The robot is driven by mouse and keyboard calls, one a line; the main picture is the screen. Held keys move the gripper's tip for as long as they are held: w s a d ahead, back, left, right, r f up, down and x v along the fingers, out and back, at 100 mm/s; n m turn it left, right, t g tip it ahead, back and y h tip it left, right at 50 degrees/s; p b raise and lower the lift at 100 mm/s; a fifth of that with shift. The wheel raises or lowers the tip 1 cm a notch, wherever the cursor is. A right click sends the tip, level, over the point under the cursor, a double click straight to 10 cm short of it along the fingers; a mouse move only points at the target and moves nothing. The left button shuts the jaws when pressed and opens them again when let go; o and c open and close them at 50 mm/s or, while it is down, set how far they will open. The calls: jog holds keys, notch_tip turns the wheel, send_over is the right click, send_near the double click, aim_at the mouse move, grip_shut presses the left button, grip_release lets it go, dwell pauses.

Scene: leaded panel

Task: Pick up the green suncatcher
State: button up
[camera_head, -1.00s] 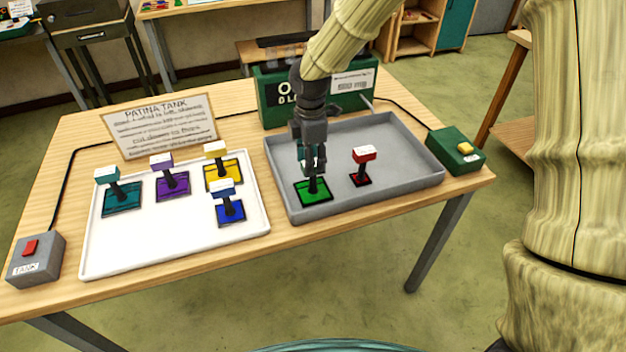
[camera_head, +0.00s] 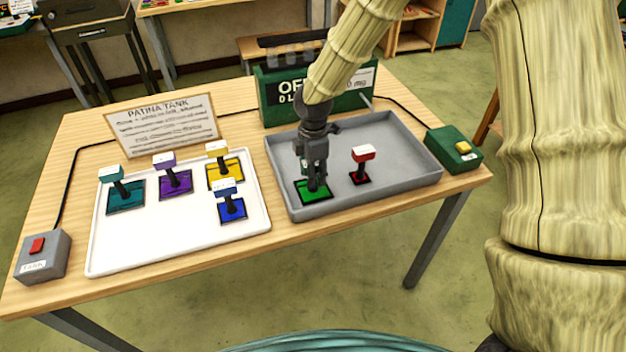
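The green suncatcher (camera_head: 309,194) has a flat green square base and stands in the grey tray (camera_head: 408,193), near its front left. My gripper (camera_head: 316,178) points down right over it, with its fingers around or in front of the suncatcher's upright stem and top. The fingers hide most of the stem, and only a small bit of the pale top shows beside them. The base appears to rest on the tray. I cannot tell from this view whether the fingers have closed on the stem.
A red suncatcher (camera_head: 363,160) stands close to the right in the same tray. A white tray (camera_head: 115,257) at left holds several other suncatchers. A green box (camera_head: 270,100) stands behind, a yellow-button box (camera_head: 455,150) at right, and a red-switch box (camera_head: 43,257) at front left.

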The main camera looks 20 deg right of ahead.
grip_shut()
jog(key=shift+r, duration=0.15)
